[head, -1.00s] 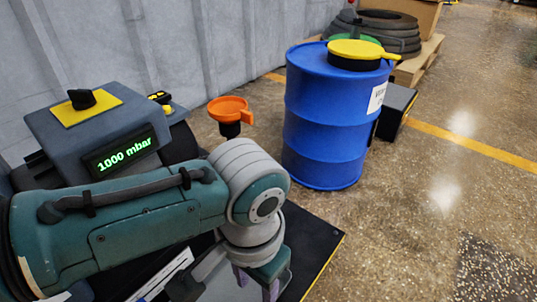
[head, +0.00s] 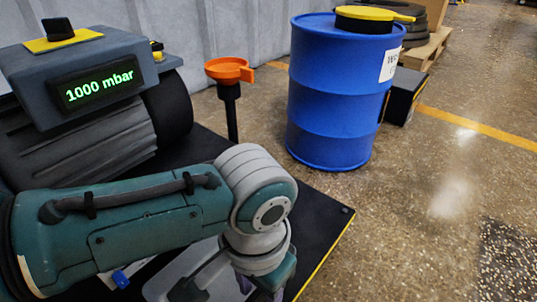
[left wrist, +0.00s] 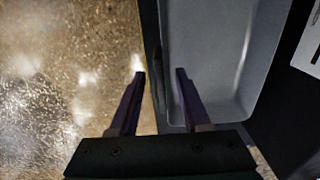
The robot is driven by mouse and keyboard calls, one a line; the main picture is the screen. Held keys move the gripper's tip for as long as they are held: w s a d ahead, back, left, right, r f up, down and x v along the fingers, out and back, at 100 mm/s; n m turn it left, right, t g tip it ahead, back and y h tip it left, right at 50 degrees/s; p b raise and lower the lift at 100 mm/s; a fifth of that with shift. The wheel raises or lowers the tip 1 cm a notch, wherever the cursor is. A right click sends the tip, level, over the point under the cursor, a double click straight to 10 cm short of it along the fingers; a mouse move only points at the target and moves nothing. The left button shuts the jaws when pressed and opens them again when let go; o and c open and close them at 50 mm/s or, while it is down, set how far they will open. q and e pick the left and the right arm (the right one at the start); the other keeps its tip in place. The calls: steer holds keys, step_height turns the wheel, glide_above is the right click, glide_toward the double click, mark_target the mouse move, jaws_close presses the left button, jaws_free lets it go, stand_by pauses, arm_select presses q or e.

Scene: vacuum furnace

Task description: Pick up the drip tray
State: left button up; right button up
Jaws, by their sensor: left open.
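The drip tray is a shallow light-grey tray (left wrist: 212,50) with raised walls and rounded corners, large in the left wrist view. In the head view part of the tray (head: 168,282) shows at the bottom, partly covered by my left arm. My left gripper (left wrist: 161,73) is open and empty. In the left wrist view its fingers appear on either side of the tray's left wall, one over the inside and one over the outside. I cannot tell how far down they reach. In the head view my wrist hides most of the gripper. My right gripper is not in view.
A pump unit with a "1000 mbar" display (head: 97,87) stands at the left. An orange funnel (head: 230,71) on a black stem and a blue drum (head: 342,95) stand behind. A black base plate (head: 325,212) has a yellow edge. The floor at the right is clear.

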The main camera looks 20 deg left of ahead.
arm_select(q)
steer(key=shift+f, duration=0.1)
jaws_close()
stand_by(0.3)
stand_by(1.1)
